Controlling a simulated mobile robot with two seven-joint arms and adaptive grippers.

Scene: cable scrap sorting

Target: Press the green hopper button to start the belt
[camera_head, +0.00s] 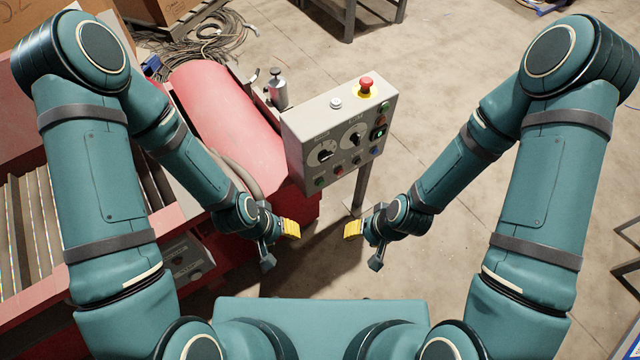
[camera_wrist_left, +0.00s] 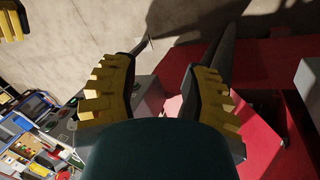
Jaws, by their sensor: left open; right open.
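A grey control panel (camera_head: 298,150) stands on a post ahead of me, its sloped front carrying dials and several small coloured buttons. A small greenish button (camera_head: 320,183) sits at its lower left, and a green-lit element (camera_head: 380,134) glows at its right. I cannot read which one is labelled hopper. My left gripper (camera_head: 292,229) is open and empty, below the panel and apart from it. Its yellow fingers stand apart in the left wrist view (camera_wrist_left: 160,95). My right gripper (camera_head: 352,229) is open, facing the left one across a gap, also below the panel.
A red emergency button (camera_head: 366,86) and a white button (camera_head: 335,104) sit on the panel's top. Red machinery (camera_head: 222,125) lies left of the panel, with a metal canister (camera_head: 277,90) beside it. Coiled cables (camera_head: 210,45) lie behind.

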